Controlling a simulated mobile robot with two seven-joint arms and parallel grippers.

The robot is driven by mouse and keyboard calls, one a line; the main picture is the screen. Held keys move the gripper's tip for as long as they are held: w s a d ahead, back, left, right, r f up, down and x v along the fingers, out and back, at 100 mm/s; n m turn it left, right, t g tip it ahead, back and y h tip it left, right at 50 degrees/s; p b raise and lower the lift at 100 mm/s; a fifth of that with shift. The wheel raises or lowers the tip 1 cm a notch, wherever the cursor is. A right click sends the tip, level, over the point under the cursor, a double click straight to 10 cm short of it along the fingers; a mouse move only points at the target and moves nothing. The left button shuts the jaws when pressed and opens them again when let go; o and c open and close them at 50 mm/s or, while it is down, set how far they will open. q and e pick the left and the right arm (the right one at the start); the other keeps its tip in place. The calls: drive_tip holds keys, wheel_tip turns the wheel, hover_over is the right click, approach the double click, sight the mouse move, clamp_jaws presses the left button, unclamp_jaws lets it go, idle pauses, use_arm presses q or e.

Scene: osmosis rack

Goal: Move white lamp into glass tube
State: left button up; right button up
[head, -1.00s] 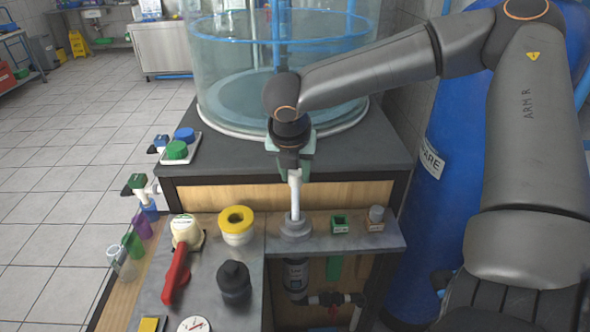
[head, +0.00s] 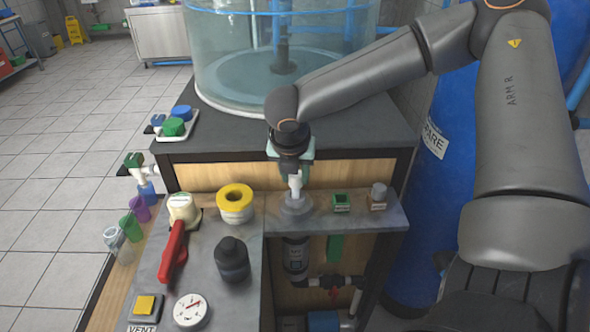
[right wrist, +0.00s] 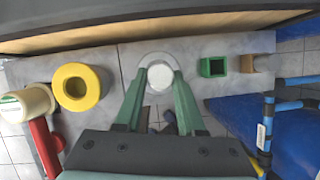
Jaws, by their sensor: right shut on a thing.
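The white lamp (head: 295,186) is upright, and my right gripper (head: 294,174) is shut on its upper end. Its lower part is hidden inside the grey round collar (head: 296,205) on the shelf. The glass tube (head: 296,253) is below the shelf under this collar, with a label on it. In the right wrist view the lamp's round white end (right wrist: 160,76) sits between the green fingertips (right wrist: 160,84), centred over the collar (right wrist: 158,62). How deep the lamp is in the tube I cannot tell. My left gripper is not in view.
A green square holder (head: 341,203) and a small grey-capped block (head: 378,196) stand right of the collar. A yellow-topped ring (head: 235,203), a black bottle (head: 232,259) and a red-handled valve (head: 174,250) are left. A large glass tank (head: 235,65) stands behind.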

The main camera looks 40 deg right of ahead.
drive_tip(key=shift+f, duration=0.3)
drive_tip(key=shift+f+b, duration=0.6)
drive_tip(key=shift+f, duration=0.5)
drive_tip(key=o, duration=1.4)
drive_tip(key=shift+o, duration=0.2)
drive_tip(key=shift+r, duration=0.15)
wheel_tip(320, 180, up, 5)
drive_tip(key=p, duration=0.6)
drive_tip(key=shift+r, duration=0.2)
drive_tip(key=shift+r+p, duration=0.3)
drive_tip(key=shift+r, duration=0.85)
